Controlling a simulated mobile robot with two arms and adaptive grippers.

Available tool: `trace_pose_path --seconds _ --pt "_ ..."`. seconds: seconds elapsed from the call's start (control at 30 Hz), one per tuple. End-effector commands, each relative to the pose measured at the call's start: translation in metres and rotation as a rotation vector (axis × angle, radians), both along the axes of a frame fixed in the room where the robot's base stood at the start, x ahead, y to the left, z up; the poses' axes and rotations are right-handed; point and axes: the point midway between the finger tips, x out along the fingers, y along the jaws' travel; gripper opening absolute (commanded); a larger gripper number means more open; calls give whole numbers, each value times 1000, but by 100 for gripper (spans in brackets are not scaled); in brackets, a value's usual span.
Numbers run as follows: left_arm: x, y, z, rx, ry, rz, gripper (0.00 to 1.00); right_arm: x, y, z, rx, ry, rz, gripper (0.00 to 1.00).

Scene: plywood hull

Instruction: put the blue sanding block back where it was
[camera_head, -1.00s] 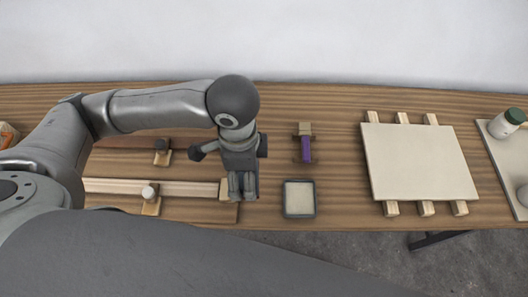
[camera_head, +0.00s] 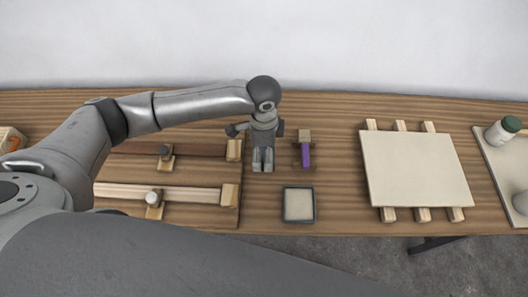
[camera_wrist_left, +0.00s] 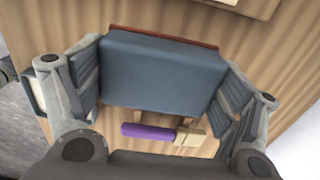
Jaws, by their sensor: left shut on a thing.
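In the left wrist view, the blue sanding block (camera_wrist_left: 160,75) is a blue-grey box with a thin reddish-brown edge along its far side. It sits between the two fingers of my left gripper (camera_wrist_left: 165,88), which is shut on it. In the head view my left gripper (camera_head: 262,166) points down over the table, between the clamp rails and the purple-handled tool. The block is hidden there behind the gripper. How high it is above the table I cannot tell. My right gripper is not in view.
A purple-handled tool (camera_head: 306,155) lies just right of the gripper. A dark-rimmed square tray (camera_head: 285,206) lies nearer the front edge. Clamp rails (camera_head: 185,194) lie left. A pale board (camera_head: 415,168) on wooden strips lies right. A green-lidded jar (camera_head: 502,130) stands far right.

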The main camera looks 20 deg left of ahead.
Motion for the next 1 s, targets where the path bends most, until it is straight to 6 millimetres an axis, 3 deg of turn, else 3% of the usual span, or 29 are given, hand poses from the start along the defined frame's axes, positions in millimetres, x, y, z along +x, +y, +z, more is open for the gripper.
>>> trace_pose_path --seconds 0.33,0.7,0.73,0.8,1.0 --pt "5 0 -34 1 0 0 68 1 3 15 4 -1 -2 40" --pt "5 0 -40 0 0 0 68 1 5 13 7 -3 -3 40" --pt "5 0 -41 0 0 0 89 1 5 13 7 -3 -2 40" --pt "5 0 -40 0 0 -1 98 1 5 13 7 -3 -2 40" --pt "5 0 -40 0 -1 0 100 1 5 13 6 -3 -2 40"
